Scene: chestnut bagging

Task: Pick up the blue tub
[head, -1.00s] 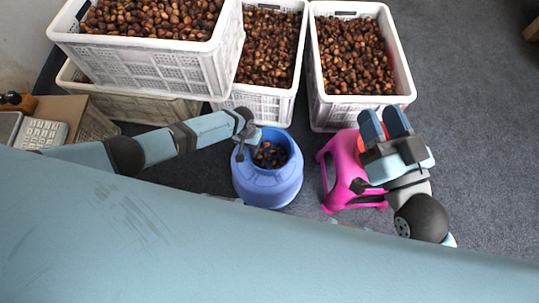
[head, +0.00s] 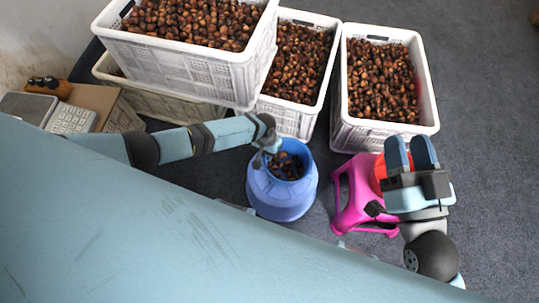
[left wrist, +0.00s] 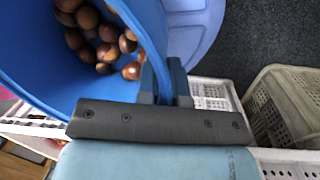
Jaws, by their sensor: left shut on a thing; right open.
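The blue tub (head: 283,196) stands in front of the white crates, with some chestnuts (head: 287,167) inside it. My left gripper (head: 262,160) reaches in from the left and is shut on the tub's left rim. In the left wrist view the fingers (left wrist: 166,82) pinch the wall of the tub (left wrist: 50,82), and chestnuts lie inside. From these views I cannot tell whether the tub's base touches the floor. My right gripper (head: 411,153) is open and empty, above the pink stool, with its fingers pointing toward the right crate.
White crates full of chestnuts stand behind: a stacked one (head: 190,60), a middle one (head: 290,118) and a right one (head: 385,128). A pink stool (head: 352,200) with a red thing (head: 379,172) on it is right of the tub. Bare carpet lies far right.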

